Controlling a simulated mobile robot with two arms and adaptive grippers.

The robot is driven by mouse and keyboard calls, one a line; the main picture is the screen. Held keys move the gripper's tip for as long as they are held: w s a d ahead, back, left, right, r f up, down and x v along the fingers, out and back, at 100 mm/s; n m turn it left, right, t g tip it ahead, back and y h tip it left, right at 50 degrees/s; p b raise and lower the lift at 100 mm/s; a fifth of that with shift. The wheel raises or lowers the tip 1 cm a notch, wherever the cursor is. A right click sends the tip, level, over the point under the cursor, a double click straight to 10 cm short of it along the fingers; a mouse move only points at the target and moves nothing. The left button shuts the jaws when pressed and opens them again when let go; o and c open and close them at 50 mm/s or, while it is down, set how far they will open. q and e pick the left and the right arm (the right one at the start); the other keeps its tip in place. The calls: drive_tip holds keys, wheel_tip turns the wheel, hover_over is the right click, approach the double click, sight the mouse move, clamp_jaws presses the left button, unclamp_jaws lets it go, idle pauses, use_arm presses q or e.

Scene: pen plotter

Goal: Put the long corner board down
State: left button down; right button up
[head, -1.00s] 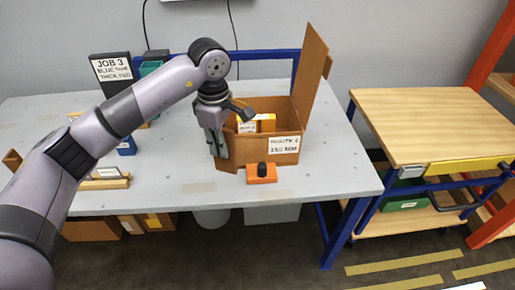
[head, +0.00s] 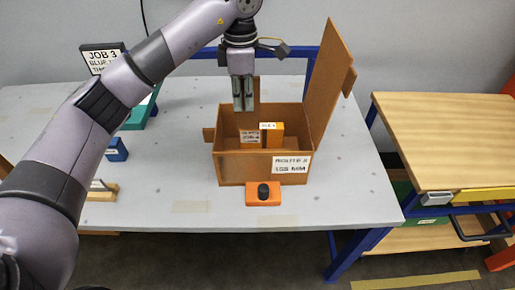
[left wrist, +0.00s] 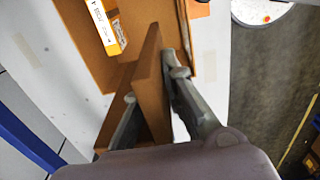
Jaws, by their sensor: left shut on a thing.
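My left gripper (head: 243,106) points down above the back of the open cardboard box (head: 230,168). In the left wrist view, its two fingers (left wrist: 158,98) are shut on a brown L-shaped corner board (left wrist: 150,85). The board stands out past the fingertips, over or beside the box; I cannot tell which. In the head view, a brown strip (head: 257,91) shows beside the fingers, probably part of the board; its lower end is unclear. My right gripper is out of view.
The box holds a yellow-orange carton (head: 272,135) and a brown labelled piece (head: 250,137). Its tall flap (head: 333,85) stands up at the right. An orange device with a black knob (head: 263,194) sits in front. The grey table (head: 345,195) is clear to the right.

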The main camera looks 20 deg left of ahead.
sight(243, 127)
use_arm(q)
drive_tip(key=f, duration=0.5)
drive_tip(key=s+f+p, duration=0.1)
drive_tip(key=f, duration=0.2)
drive_tip(key=shift+s+f, duration=0.1)
drive_tip(key=shift+f, duration=0.05)
drive_tip(key=f+p, duration=0.1)
drive_tip(key=f, duration=0.9)
drive_tip(key=shift+w, duration=0.2)
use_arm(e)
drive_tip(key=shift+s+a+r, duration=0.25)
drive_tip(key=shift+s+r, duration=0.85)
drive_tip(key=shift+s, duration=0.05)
use_arm(q)
drive_tip(key=shift+f, duration=0.1)
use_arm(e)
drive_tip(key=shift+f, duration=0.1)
use_arm(q)
drive_tip(key=c, duration=1.8)
unclamp_jaws()
drive_tip(key=shift+o, duration=0.6)
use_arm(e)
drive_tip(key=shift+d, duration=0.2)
